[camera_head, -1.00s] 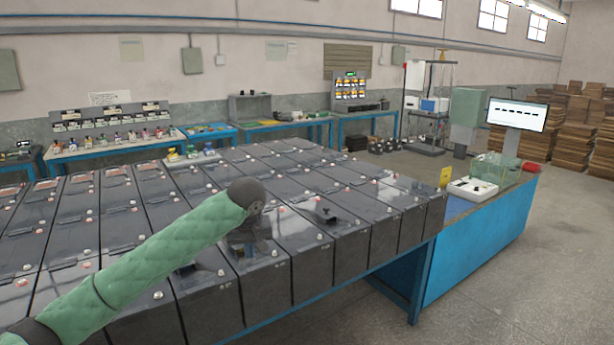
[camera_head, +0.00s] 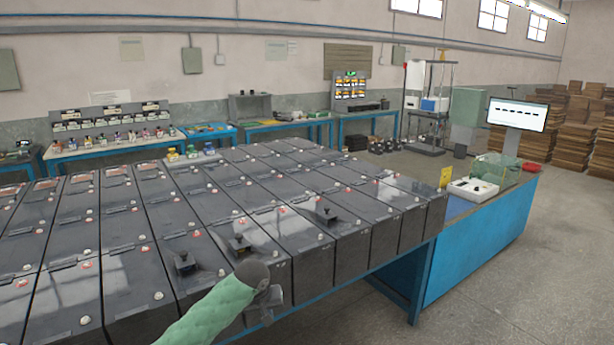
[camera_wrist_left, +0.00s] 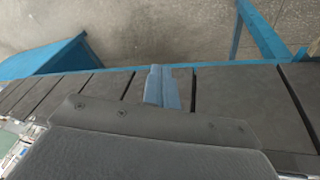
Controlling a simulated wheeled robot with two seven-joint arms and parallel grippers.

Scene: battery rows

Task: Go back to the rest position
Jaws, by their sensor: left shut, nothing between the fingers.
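My left arm (camera_head: 208,312) in its green sleeve comes in from the bottom of the head view. My left gripper (camera_head: 267,306) hangs low at the front edge of the battery rows (camera_head: 305,262), apart from the small black parts on the tops. In the left wrist view its bluish-grey fingers (camera_wrist_left: 162,88) are shut together and empty, with the battery fronts and the floor behind them. My right gripper is in neither view.
Small black parts stand on battery tops at the left (camera_head: 185,262), middle (camera_head: 240,246) and right (camera_head: 326,216). A blue bench (camera_head: 480,244) with a white tray (camera_head: 472,190) and monitor (camera_head: 518,114) stands to the right. The grey floor (camera_head: 510,290) at front right is clear.

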